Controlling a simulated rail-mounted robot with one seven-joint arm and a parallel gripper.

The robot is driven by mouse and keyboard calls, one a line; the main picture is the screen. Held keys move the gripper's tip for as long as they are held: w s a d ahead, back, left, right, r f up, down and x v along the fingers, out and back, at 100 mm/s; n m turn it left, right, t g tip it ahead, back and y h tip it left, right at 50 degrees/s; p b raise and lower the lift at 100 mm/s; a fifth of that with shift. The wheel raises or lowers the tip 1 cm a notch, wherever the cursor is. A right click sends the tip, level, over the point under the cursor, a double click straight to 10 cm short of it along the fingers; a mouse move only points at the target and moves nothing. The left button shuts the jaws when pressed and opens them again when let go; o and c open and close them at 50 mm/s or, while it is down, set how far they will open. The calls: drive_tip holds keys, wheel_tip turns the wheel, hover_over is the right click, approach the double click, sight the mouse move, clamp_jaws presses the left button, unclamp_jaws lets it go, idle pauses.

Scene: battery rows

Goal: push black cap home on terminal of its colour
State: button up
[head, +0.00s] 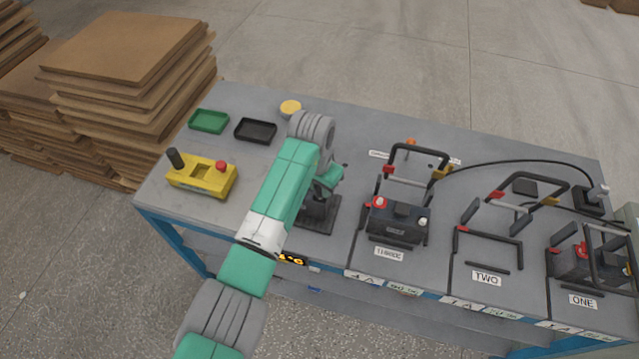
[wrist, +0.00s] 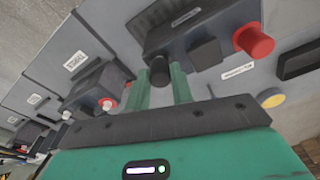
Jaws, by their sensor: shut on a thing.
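My gripper (wrist: 163,78) is shut on the black cap (wrist: 158,66), which shows between the two green fingertips in the wrist view. The cap is at the near left end of a dark grey battery (wrist: 207,30). I cannot tell how far down it sits on the black terminal, which is hidden behind it. A red cap (wrist: 255,42) is at the battery's other end, with a dark block between. In the head view my gripper (head: 328,178) is beside a dark stand (head: 318,218), and my arm hides the battery and cap.
A yellow fixture (head: 200,178), a green tray (head: 208,121), a black tray (head: 256,130) and a yellow disc (head: 290,107) are left.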

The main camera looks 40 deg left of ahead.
drive_tip(key=shift+f, duration=0.5)
idle(0.8)
drive_tip(key=o, duration=1.5)
drive_tip(key=shift+d, duration=0.1)
drive_tip(key=shift+r, duration=0.1)
wheel_tip(320, 180, up, 7)
drive_tip(key=p, duration=0.7)
